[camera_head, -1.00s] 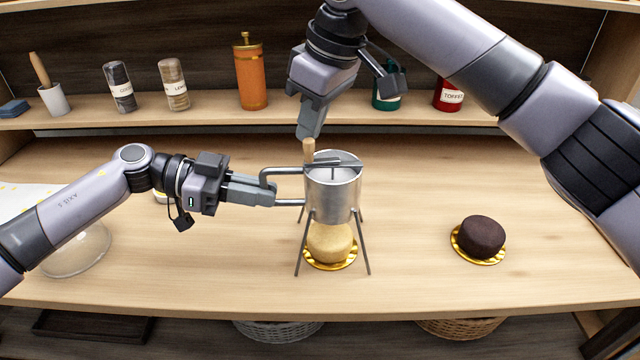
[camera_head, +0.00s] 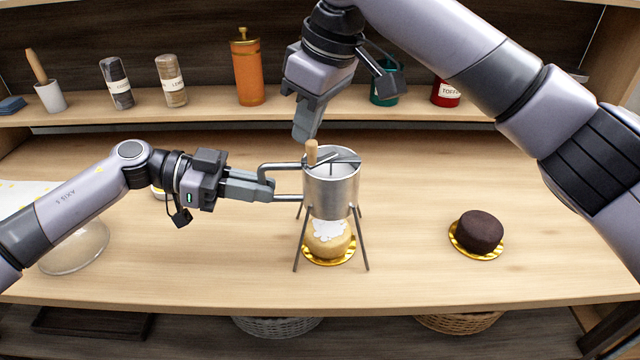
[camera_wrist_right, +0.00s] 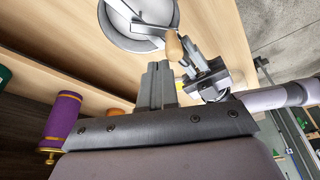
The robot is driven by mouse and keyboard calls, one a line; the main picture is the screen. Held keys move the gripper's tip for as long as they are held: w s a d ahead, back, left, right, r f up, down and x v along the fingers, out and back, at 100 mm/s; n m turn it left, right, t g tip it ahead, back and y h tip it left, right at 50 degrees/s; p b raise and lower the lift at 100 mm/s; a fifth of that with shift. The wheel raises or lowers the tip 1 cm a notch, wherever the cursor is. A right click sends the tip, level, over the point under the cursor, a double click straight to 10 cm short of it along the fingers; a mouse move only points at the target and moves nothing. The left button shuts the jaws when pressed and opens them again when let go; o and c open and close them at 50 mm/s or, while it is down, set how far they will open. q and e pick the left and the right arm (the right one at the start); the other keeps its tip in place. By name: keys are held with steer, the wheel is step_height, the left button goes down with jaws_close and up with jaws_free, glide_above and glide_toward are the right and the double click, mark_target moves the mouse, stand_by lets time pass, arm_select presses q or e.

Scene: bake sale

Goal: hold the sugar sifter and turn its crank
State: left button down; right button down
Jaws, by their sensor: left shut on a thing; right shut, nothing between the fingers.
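The metal sugar sifter (camera_head: 331,196) stands on thin legs over a pale cake (camera_head: 328,243) on a gold board. White sugar lies in a patch on the cake's top. My left gripper (camera_head: 262,190) is shut on the sifter's side handle (camera_head: 285,197). The crank's wooden knob (camera_head: 312,152) stands upright at the back left of the sifter's rim. My right gripper (camera_head: 303,130) is shut and empty, just above and behind the knob. In the right wrist view the closed fingers (camera_wrist_right: 157,70) point toward the sifter (camera_wrist_right: 135,25), with the knob (camera_wrist_right: 174,45) just beyond their tips.
A dark cake (camera_head: 480,231) on a gold board sits to the right. A clear glass dome (camera_head: 75,248) lies at the left. Jars, an orange grinder (camera_head: 247,72) and a mortar (camera_head: 50,96) stand on the back shelf. The counter between the sifter and the dark cake is clear.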

arm_select(q)
steer(key=shift+f, duration=0.1)
arm_select(e)
step_height(320, 180, up, 6)
stand_by(0.7)
steer(key=shift+w, duration=0.1)
arm_select(q)
steer(key=shift+c, duration=2.4)
jaws_free()
steer(key=p+v, duration=0.3)
steer(key=v, duration=0.4)
arm_select(e)
step_height(320, 180, up, 3)
